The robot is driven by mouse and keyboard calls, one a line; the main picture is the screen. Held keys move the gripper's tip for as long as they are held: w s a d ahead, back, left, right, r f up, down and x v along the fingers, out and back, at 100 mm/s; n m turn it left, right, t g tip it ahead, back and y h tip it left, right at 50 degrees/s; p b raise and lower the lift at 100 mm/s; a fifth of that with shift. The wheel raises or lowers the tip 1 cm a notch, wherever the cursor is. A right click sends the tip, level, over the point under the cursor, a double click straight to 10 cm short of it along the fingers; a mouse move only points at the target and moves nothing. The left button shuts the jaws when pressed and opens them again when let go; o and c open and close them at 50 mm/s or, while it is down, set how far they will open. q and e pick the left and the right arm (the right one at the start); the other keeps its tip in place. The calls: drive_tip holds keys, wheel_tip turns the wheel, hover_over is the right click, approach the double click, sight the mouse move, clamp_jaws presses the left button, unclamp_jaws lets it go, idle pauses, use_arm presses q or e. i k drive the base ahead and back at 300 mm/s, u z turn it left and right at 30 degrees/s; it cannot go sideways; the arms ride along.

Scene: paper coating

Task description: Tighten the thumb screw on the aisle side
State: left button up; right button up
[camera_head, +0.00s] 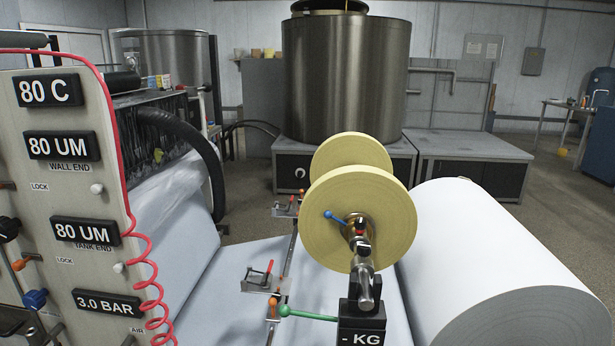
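Neither of my grippers is in view. No part is labelled as the aisle-side thumb screw, so I cannot tell for sure which one it is. A thin bar (288,262) crosses the pale web with two small clamp plates on it. The near plate (258,286) carries a red-handled clamp (267,269), and a small orange knob (272,306) sits just below it. The far plate (287,209) has a similar clamp, with an orange knob (301,193) beside it. Whether any screw is tight cannot be seen.
A yellow-flanged spool (385,215) with a blue-knobbed lever (336,217) stands in the middle. A large white roll (490,260) fills the right. A control panel (60,200) with a red coiled hose (150,290) stands left.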

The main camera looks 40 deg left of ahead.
sight(360, 224)
drive_tip(key=u, duration=2.05)
drive_tip(key=k, duration=0.65)
drive_tip(key=z, duration=1)
drive_tip(key=i, duration=0.95)
